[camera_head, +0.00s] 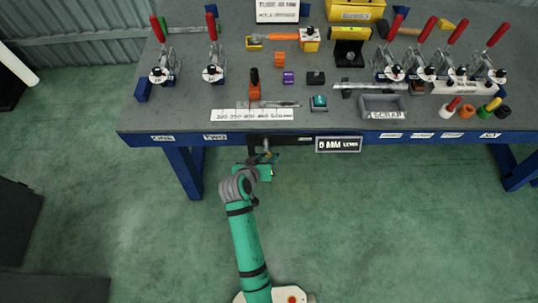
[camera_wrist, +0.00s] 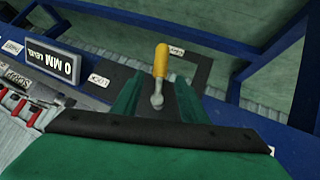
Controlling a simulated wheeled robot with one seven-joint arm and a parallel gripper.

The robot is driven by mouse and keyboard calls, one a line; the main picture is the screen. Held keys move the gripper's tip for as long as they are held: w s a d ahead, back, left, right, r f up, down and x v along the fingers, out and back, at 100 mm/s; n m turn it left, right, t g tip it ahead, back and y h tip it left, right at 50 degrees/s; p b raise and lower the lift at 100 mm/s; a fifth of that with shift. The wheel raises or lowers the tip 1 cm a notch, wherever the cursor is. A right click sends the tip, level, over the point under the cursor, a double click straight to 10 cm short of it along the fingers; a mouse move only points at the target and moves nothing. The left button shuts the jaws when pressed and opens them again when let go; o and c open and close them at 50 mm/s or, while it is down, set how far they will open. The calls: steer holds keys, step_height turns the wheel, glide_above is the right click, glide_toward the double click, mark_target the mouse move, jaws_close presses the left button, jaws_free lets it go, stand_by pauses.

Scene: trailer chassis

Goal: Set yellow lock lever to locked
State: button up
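The lock lever has a yellow handle (camera_wrist: 161,62) on a grey metal stem and stands out in the wrist view, its tip near a small white label (camera_wrist: 177,50) too small to read. A white label reading LOCK (camera_wrist: 98,80) is to its left. My gripper (camera_wrist: 158,88) is open, with one green finger on each side of the lever's lower part and gaps visible between. In the head view my gripper (camera_head: 266,166) is at the table's front edge, below the tabletop; the lever there is small and mostly hidden.
The dark tabletop (camera_head: 185,115) has a blue frame (camera_head: 280,139) along its front. A "0 MM LEVEL" sign (camera_head: 338,144) hangs right of my gripper. Red-handled clamps (camera_head: 213,60), a scrap tray (camera_head: 383,114) and other tools stand on top.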

steer(key=shift+s+a+r, duration=0.2)
steer(key=shift+s+r, duration=0.2)
